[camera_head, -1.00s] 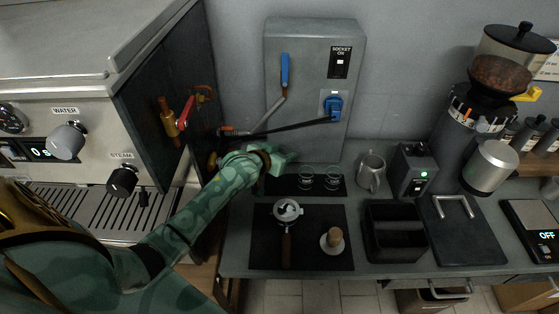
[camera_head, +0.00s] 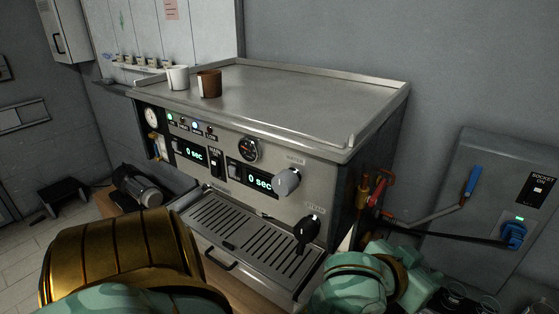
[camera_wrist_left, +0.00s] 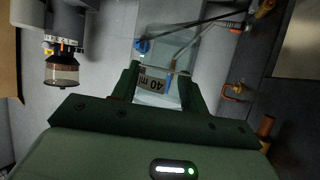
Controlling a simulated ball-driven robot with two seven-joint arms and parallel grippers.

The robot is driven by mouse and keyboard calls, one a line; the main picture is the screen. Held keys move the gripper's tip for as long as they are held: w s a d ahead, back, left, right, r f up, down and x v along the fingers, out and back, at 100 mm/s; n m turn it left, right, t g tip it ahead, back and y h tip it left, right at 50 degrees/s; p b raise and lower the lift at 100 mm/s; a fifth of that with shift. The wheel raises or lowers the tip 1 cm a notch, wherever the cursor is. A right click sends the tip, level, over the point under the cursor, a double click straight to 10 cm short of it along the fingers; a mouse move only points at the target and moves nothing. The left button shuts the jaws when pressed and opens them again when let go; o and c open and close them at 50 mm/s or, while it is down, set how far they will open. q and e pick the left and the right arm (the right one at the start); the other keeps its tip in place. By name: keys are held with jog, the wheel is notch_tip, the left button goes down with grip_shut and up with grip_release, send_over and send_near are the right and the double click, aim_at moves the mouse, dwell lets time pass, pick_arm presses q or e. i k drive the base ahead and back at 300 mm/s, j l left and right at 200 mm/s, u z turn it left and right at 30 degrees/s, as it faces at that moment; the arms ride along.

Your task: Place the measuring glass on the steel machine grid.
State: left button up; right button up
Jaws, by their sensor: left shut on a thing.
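The measuring glass (camera_wrist_left: 156,98) is clear, with a dark "40 m" marking, and sits between the two green fingers of my left gripper (camera_wrist_left: 161,74) in the left wrist view. The gripper is shut on it. In the head view my left gripper (camera_head: 426,284) is at the lower right, beside the espresso machine's right side; the glass cannot be made out there. The steel machine grid (camera_head: 250,240) is the slotted drip tray at the machine's front, left of the gripper. Nothing stands on the grid. My right gripper is not in view.
The steam knob (camera_head: 307,230) overhangs the grid's right end. Red-handled valves (camera_head: 378,188) stick out from the machine's right side.

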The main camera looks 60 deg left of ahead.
aim_at(222, 219)
jog(key=k+j+u, duration=0.25)
jog(key=k+u, duration=0.15)
jog(key=j+u, duration=0.15)
jog(key=j, duration=0.6)
jog(key=j+u, duration=0.2)
jog(key=j, duration=0.55)
jog(key=i, duration=0.05)
